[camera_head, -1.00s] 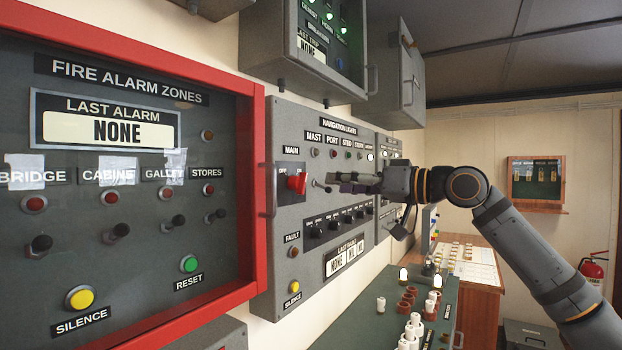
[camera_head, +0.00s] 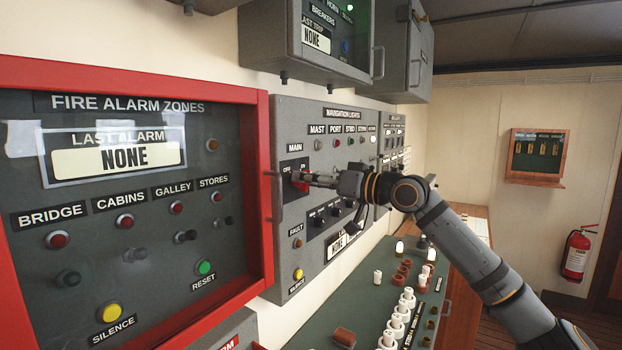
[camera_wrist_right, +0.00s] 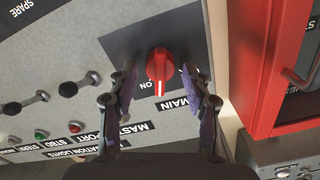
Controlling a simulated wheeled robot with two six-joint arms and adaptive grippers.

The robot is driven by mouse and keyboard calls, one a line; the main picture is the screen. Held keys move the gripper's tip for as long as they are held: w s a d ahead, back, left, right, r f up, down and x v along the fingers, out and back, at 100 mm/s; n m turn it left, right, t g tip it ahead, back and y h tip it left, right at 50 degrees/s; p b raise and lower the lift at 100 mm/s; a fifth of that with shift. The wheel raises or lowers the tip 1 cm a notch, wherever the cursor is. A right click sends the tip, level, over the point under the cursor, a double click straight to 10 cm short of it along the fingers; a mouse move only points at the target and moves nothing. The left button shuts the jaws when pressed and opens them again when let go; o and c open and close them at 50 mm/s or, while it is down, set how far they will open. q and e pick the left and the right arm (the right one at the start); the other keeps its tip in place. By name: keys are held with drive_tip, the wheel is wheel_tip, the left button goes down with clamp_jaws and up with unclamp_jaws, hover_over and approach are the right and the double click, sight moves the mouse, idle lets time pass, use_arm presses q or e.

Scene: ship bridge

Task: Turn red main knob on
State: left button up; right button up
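The red main knob (camera_head: 302,187) is on the grey navigation lights panel (camera_head: 290,130), under the MAIN label. In the head view my right gripper (camera_head: 311,179) is at the knob and hides part of it. In the right wrist view the red knob (camera_wrist_right: 159,66) sits between the two open fingers of my right gripper (camera_wrist_right: 158,78), with a gap on both sides. The picture there is turned over; the knob's white line points down, towards the MAIN label, with the word ON to its left. The OFF word is hidden there. My left gripper is not in view.
The red-framed fire alarm cabinet (camera_head: 262,120) stands out just left of the panel, with a handle on its edge. Grey breaker boxes (camera_head: 345,70) hang above. A green console (camera_head: 345,310) with white and brown pieces lies below. Toggle switches (camera_wrist_right: 68,89) are beside the knob.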

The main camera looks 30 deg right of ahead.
clamp_jaws()
drive_tip(key=m+b, duration=0.1)
drive_tip(key=m, duration=0.4)
drive_tip(key=shift+d, duration=0.1)
drive_tip(key=shift+o, duration=0.9)
unclamp_jaws()
wheel_tip(320, 180, up, 10)
drive_tip(key=shift+f, duration=0.15)
drive_tip(key=shift+w, duration=0.1)
